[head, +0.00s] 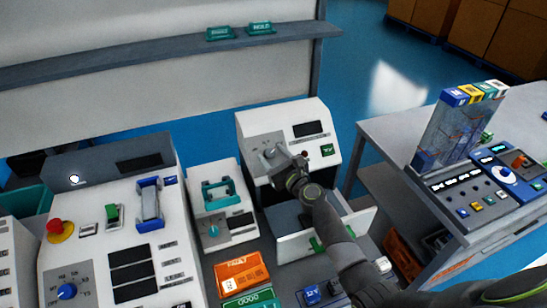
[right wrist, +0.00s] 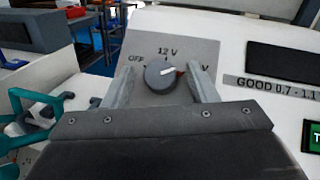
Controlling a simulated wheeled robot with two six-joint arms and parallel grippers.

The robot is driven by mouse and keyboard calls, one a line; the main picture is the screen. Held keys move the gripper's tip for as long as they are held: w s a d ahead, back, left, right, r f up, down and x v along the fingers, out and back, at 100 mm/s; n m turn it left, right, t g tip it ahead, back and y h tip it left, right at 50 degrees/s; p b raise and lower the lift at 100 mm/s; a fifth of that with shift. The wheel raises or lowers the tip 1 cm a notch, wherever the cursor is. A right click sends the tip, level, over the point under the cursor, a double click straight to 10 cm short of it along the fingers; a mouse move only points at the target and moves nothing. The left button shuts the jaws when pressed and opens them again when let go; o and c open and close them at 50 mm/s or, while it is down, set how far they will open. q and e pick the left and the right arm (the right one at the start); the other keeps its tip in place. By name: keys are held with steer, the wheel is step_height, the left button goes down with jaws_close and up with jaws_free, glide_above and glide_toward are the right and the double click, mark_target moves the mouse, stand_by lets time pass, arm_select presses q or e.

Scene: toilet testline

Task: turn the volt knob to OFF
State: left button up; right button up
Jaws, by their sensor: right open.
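The volt knob (right wrist: 160,73) is a dark grey round dial with a white pointer mark on a grey plate in the right wrist view. OFF is printed to its upper left, 12 V above it, and a partly hidden V label at its right. The white mark points right and slightly up, towards the right-hand label. The knob sits on the sloped face of a white tester (head: 285,120) in the head view. My right gripper (right wrist: 163,85) is open, its fingers on either side of the knob with gaps showing. It also shows at the tester in the head view (head: 284,158). My left gripper is out of view.
The tester has a dark display (head: 308,129) and a green button (head: 327,150). An open drawer (head: 300,238) lies below my right arm. A white unit with a teal handle (head: 218,192) stands left. A control desk (head: 490,185) stands right.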

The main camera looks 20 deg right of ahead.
steer(key=shift+c, duration=0.4)
steer(key=c, duration=0.9)
